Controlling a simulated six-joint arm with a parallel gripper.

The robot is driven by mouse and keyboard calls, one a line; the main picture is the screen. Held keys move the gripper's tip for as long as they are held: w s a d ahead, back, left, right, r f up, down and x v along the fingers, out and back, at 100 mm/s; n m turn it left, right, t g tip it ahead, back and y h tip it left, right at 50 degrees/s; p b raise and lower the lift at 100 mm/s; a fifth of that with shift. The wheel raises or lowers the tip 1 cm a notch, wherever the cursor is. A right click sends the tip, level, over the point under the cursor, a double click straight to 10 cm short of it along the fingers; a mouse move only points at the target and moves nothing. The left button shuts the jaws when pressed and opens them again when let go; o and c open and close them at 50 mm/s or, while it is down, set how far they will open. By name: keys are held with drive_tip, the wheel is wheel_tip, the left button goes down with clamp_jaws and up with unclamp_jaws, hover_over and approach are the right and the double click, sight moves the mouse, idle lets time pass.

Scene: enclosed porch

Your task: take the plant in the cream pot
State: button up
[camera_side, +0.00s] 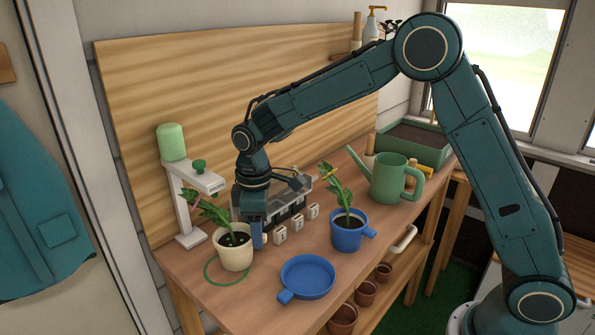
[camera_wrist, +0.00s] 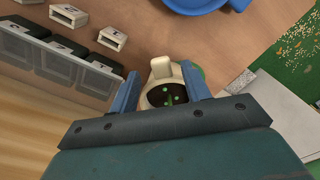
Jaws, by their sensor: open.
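The plant (camera_side: 212,214) stands upright in the cream pot (camera_side: 234,257) near the left end of the bench, over a green ring (camera_side: 212,273). My gripper (camera_side: 260,236) points down right beside the pot, on its right in the side view. In the wrist view my gripper (camera_wrist: 160,72) is open, with one blue finger on each side of the cream pot (camera_wrist: 159,69) and its handle. I cannot tell whether the fingers touch it. The pot's near part is hidden by the gripper bar, and only green spots show over the dark soil.
A blue pot (camera_side: 347,237) with a similar plant and a blue dish (camera_side: 308,277) stand to the right. A white stand with a green bottle (camera_side: 172,142) is behind left. Clear bins with small white tags (camera_side: 280,234) are close by. A green watering can (camera_side: 390,178) stands farther right.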

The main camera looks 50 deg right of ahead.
drive_tip(key=shift+s+a+f, duration=0.1)
drive_tip(key=shift+s+f, duration=0.05)
drive_tip(key=shift+f, duration=2.45)
clamp_jaws()
